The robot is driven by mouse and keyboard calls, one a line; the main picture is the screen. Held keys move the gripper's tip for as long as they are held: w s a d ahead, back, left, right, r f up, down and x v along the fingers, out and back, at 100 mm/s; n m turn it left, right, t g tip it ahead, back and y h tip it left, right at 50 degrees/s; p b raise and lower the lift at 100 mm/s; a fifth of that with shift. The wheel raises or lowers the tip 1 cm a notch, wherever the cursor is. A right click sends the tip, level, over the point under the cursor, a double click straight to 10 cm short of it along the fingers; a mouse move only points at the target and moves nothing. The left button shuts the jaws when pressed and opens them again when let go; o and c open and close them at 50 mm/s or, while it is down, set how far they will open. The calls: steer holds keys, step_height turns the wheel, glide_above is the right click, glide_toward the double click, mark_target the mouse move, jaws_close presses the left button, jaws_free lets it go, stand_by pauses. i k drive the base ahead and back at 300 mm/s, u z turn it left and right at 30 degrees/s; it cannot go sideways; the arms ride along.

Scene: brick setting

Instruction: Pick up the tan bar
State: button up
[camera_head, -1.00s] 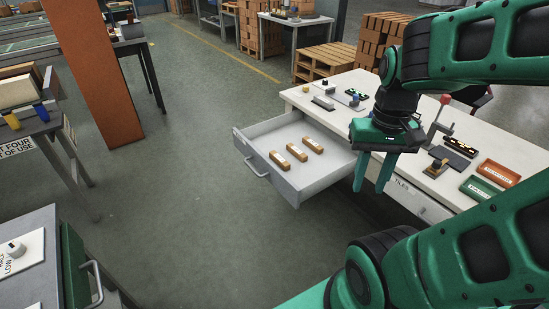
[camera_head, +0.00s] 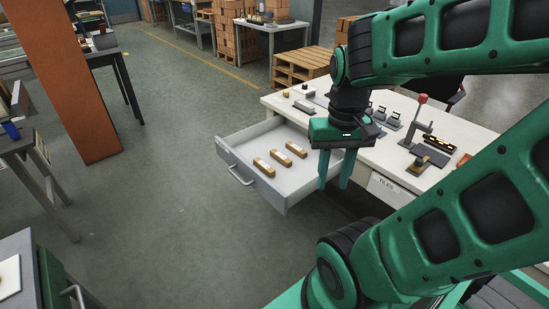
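Three tan bars with pale labels lie side by side in the open drawer: a near-left one (camera_head: 262,168), a middle one (camera_head: 278,158) and a far-right one (camera_head: 296,150). They look alike, and I cannot tell which one the task means. The grey drawer (camera_head: 250,184) is pulled out from the white bench. My gripper (camera_head: 335,187) points down, its two green fingers apart with nothing between them. In the picture it overlaps the drawer's right end, to the right of the bars.
The white bench (camera_head: 386,156) holds a red-knobbed lever press (camera_head: 421,113), a dark pad and small blocks. A brown post (camera_head: 72,85) stands at the left, near another table. Pallets with brick stacks (camera_head: 301,67) stand behind. The floor (camera_head: 170,190) left of the drawer is clear.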

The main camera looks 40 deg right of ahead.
mark_target(274, 153)
steer(key=i, duration=0.85)
